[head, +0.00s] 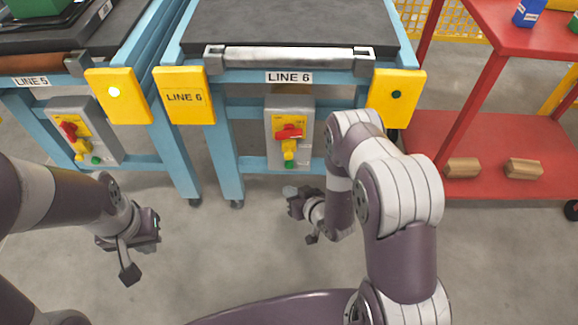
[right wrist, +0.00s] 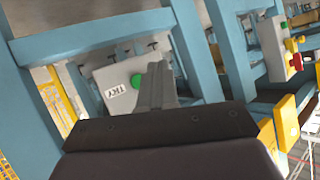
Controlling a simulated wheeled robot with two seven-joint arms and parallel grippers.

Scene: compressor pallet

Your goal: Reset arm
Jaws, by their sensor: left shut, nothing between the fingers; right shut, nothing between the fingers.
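My left gripper (head: 143,243) hangs over the grey floor at the left of the head view, in front of the Line 5 and Line 6 frames. It is shut and empty. My right gripper (head: 298,203) is low in front of the Line 6 conveyor (head: 290,57), below its control box. In the right wrist view its fingers (right wrist: 155,88) are together with nothing between them. Neither gripper touches anything that I can see. My right arm bends across the right middle of the head view.
The Line 6 control box (head: 289,132) has a red switch and yellow and green parts. The Line 5 control box (head: 84,132) stands at the left. A red cart (head: 475,150) with wooden blocks (head: 462,168) is at the right. The floor (head: 225,265) between my grippers is clear.

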